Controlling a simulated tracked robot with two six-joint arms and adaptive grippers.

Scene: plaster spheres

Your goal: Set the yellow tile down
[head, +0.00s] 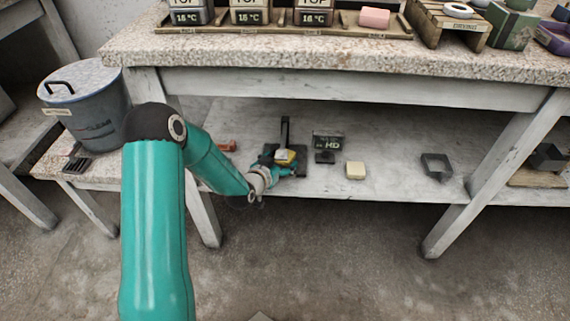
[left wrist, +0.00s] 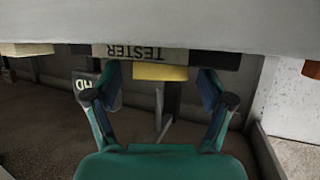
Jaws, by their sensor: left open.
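The yellow tile (head: 284,156) lies at the tester (head: 303,170) on the lower shelf, a dark low stand with an upright post. In the left wrist view, which looks upside down, the yellow tile (left wrist: 160,72) is level against the tester labelled TESTER (left wrist: 215,60); it seems to rest on its top. My left gripper (head: 284,166) is at the tester. In the left wrist view its fingers (left wrist: 160,87) stand open on either side of the tile, with a gap at each side. My right gripper is not in view.
On the lower shelf (head: 395,195), a dark HD box (head: 328,147), a cream block (head: 355,170) and a dark frame (head: 436,166) stand right of the tester. A reddish item (head: 228,146) lies left. The tabletop (head: 330,55) overhangs. A grey bucket (head: 84,105) stands left.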

